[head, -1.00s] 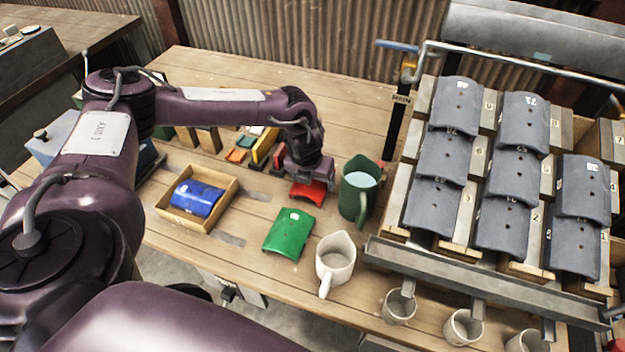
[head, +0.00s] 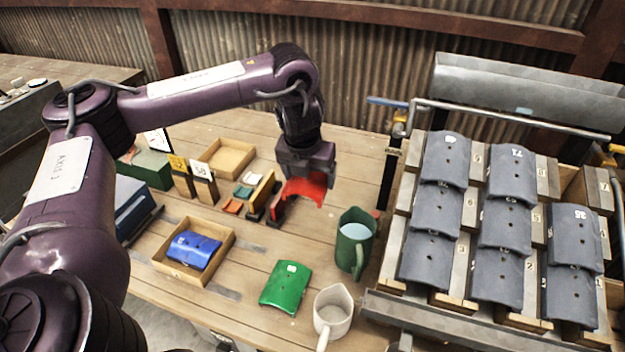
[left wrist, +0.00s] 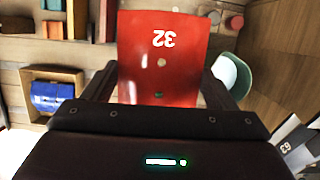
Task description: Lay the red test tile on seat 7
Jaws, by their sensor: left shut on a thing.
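The red test tile (head: 308,188) is curved, and the left wrist view shows it marked 32 (left wrist: 160,55). My left gripper (head: 304,172) is shut on it and holds it above the table, left of the rack. In the left wrist view the two dark fingers flank the tile's sides. The rack (head: 395,250) at right carries grey tiles in three columns. The top place of its right column (head: 583,188) has no tile; a small label beside it looks like a 7, but I cannot read it surely. My right gripper is not in view.
A green jug (head: 352,243) of water stands between the held tile and the rack. A green tile (head: 286,287) and a cream jug (head: 333,312) are in front. A blue tile (head: 193,250) lies in a wooden tray (head: 163,262). A pipe (head: 500,112) runs along the rack's back.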

